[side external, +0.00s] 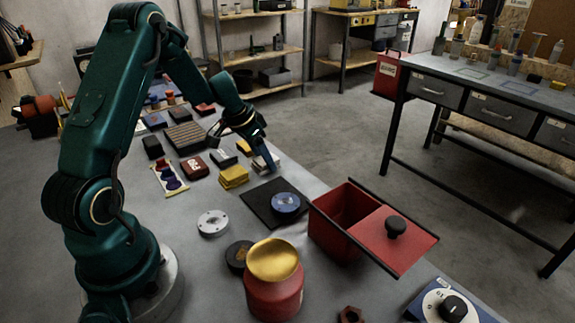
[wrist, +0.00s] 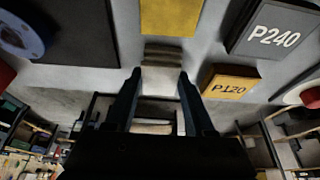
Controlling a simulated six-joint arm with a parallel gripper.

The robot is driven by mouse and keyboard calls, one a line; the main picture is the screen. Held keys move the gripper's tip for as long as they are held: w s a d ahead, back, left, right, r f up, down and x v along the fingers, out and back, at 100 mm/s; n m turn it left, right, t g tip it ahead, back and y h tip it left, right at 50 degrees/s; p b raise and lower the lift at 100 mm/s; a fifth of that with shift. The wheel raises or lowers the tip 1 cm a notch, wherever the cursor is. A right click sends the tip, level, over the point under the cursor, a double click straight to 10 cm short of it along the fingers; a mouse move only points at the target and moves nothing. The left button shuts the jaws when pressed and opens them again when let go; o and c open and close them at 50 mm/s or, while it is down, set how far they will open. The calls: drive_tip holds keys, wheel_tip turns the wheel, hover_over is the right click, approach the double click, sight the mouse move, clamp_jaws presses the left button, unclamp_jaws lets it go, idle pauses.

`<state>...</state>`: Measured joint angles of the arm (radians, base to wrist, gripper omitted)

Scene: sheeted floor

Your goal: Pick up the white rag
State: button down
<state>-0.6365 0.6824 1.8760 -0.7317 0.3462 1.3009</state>
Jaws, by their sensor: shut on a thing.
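The white rag (wrist: 161,80) is a small pale folded stack between my two fingers in the wrist view. In the side external view the white rag (side external: 261,165) shows as a pale patch at the fingertips, partly hidden by them. My gripper (side external: 268,160) points down at it, beyond the yellow folded stack. In the wrist view my gripper (wrist: 159,75) has its dark fingers on both sides of the rag, shut on it. The rag appears at or very close to the table surface; I cannot tell if it is clear of it.
A yellow folded stack (side external: 233,177) lies close by. A grey P240 block (wrist: 272,38) and a yellow P120 block (wrist: 232,82) lie near the rag. A black mat (side external: 258,206) holds a blue disc (side external: 286,204). A red box (side external: 340,222) and a gold-lidded red jar (side external: 273,292) stand nearer the camera.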

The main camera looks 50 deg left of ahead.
drive_tip(key=shift+r, duration=0.1)
drive_tip(key=shift+r, duration=0.75)
wheel_tip(320, 180, up, 3)
drive_tip(key=shift+a+f, duration=0.1)
drive_tip(key=s+a+r, duration=0.6)
drive_tip(key=s, duration=0.3)
drive_tip(key=shift+s+a+r, duration=0.2)
drive_tip(key=shift+s+r, duration=0.05)
drive_tip(key=shift+s, duration=0.1)
